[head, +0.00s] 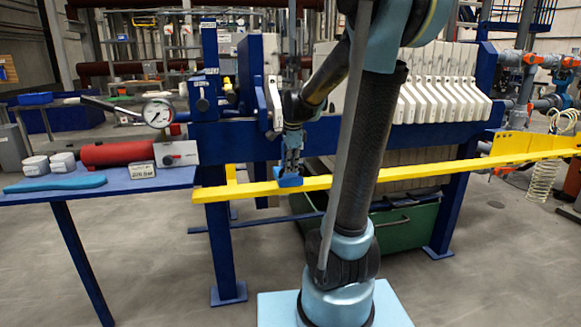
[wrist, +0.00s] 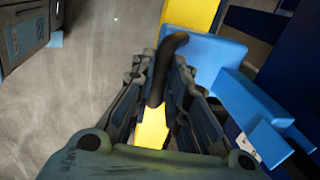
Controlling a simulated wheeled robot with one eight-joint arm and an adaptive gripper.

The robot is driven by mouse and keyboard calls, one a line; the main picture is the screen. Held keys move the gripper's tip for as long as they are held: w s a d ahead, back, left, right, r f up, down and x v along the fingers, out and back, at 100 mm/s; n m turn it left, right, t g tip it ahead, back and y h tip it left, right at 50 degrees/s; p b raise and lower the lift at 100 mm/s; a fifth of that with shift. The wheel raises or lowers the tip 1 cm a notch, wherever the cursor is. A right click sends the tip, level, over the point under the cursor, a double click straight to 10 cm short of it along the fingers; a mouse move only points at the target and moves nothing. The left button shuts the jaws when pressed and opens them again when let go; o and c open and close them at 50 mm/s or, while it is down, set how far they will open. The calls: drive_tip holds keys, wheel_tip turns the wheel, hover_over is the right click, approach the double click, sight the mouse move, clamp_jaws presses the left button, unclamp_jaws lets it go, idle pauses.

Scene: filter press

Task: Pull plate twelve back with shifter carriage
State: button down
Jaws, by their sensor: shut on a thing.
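The shifter carriage (head: 289,181) is a small blue block on the yellow rail (head: 400,167), left of the middle of the head view. In the wrist view the blue carriage (wrist: 205,52) sits over the yellow rail (wrist: 153,128), with a dark curved handle (wrist: 176,42) rising from it. My gripper (head: 291,163) points down at the carriage and is shut on this handle. White filter plates (head: 445,80) hang in a row at the right. One or two white plates (head: 273,103) stand apart at the left. No plate number is readable, so I cannot tell which is twelve.
A blue side beam (head: 235,140) runs behind the rail. The blue bench (head: 110,185) at left carries a red cylinder (head: 115,153), a gauge (head: 158,113) and white pots. A green bin (head: 405,228) stands under the press. Part of my arm hides the middle.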

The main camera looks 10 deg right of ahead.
drive_tip(key=shift+w+a, duration=0.15)
drive_tip(key=c, duration=1.6)
unclamp_jaws()
drive_tip(key=shift+o, duration=0.2)
drive_tip(key=shift+r, duration=0.25)
wheel_tip(320, 180, up, 11)
drive_tip(key=s, duration=0.2)
drive_tip(key=shift+s+d, duration=0.2)
drive_tip(key=s+d+f+n, duration=0.2)
drive_tip(key=s+f+n, duration=0.6)
drive_tip(key=s+f, duration=0.2)
drive_tip(key=s+d+f+n, duration=0.3)
drive_tip(key=s+f+n, duration=0.6)
drive_tip(key=s, duration=0.5)
wheel_tip(320, 180, down, 2)
drive_tip(key=shift+s+d+f, duration=0.15)
drive_tip(key=shift+s+f, duration=0.1)
drive_tip(key=shift+s, duration=0.1)
